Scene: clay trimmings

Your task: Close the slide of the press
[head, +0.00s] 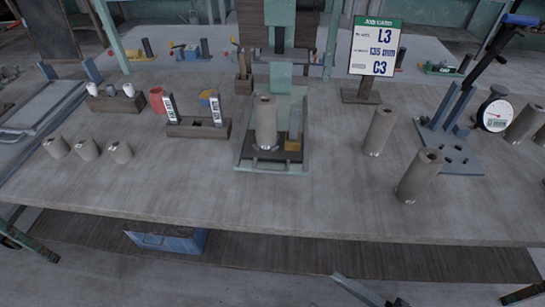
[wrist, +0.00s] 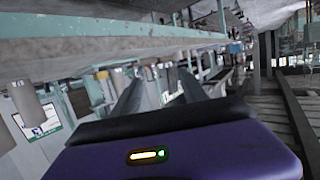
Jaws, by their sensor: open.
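The green press (head: 286,82) stands at the middle of the bench in the head view. Its base plate (head: 243,160) reaches toward the front edge. A grey-brown cylinder (head: 265,125) stands upright on a dark plate on this base, in front of the press column. A brass-coloured block (head: 293,144) sits right of the cylinder. I cannot tell which part is the slide or how far out it is. My gripper (wrist: 161,82) shows in the wrist view with its two dark fingers apart and nothing between them. It is away from the press, and the wrist picture is turned over.
Two loose cylinders (head: 379,131) (head: 419,176) stand right of the press. A blue lever stand (head: 450,145) and a round dial (head: 495,116) are farther right. A job card (head: 375,47) stands behind. A wooden rack (head: 198,130) and several short cylinders are left. The bench front (head: 250,212) is clear.

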